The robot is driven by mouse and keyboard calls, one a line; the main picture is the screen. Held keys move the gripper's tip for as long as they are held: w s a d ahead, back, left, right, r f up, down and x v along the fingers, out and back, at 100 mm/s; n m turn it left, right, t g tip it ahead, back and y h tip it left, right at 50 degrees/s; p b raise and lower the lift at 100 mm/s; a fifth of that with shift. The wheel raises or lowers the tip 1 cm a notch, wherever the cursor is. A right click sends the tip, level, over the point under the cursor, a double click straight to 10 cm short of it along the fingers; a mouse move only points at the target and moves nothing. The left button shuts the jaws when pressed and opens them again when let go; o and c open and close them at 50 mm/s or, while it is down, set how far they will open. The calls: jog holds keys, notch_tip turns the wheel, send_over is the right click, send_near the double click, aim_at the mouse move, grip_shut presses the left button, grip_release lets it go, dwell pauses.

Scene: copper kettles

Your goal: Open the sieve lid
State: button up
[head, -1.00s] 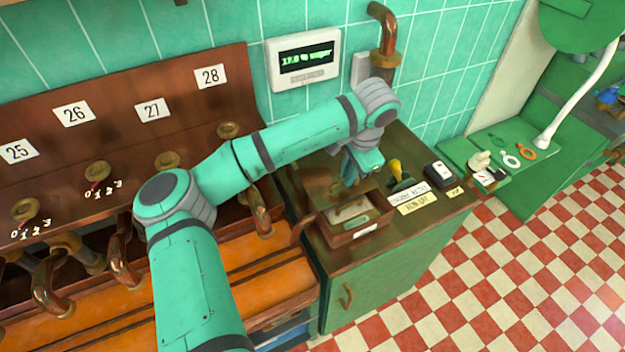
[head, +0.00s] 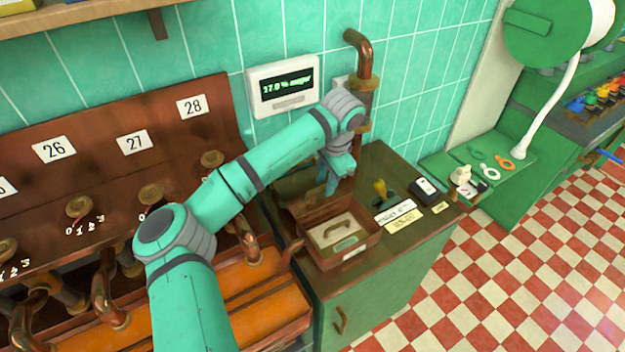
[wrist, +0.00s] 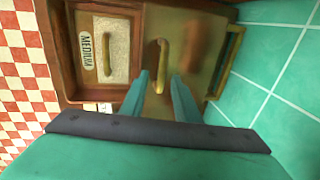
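A brown box (head: 361,247) stands open on the counter and holds a pale insert with a handle and a "MEDIUM" label (wrist: 87,52). Beside it, on the wall side in the wrist view, is a shiny brown panel (wrist: 205,50) with a curved brass handle (wrist: 161,62). I cannot tell for sure that this panel is the sieve lid. My gripper (wrist: 161,85) is open, its two fingers apart on either side of the handle's near end, with gaps visible. In the head view my gripper (head: 336,188) is low behind the box; contact cannot be told.
A yellow-handled stamp (head: 381,191), paper labels (head: 397,211) and a black-and-white device (head: 424,190) lie right of the box. A copper pipe (head: 362,70) and a display (head: 284,87) are on the tiled wall behind. Checkered floor lies to the right.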

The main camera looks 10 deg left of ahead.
jog(key=shift+a, duration=0.8)
jog(key=shift+r, duration=0.3)
notch_tip(320, 180, up, 10)
jog(key=s+d, duration=0.1)
jog(key=d, duration=0.1)
jog(key=shift+s, duration=0.35)
jog(key=shift+w, duration=0.1)
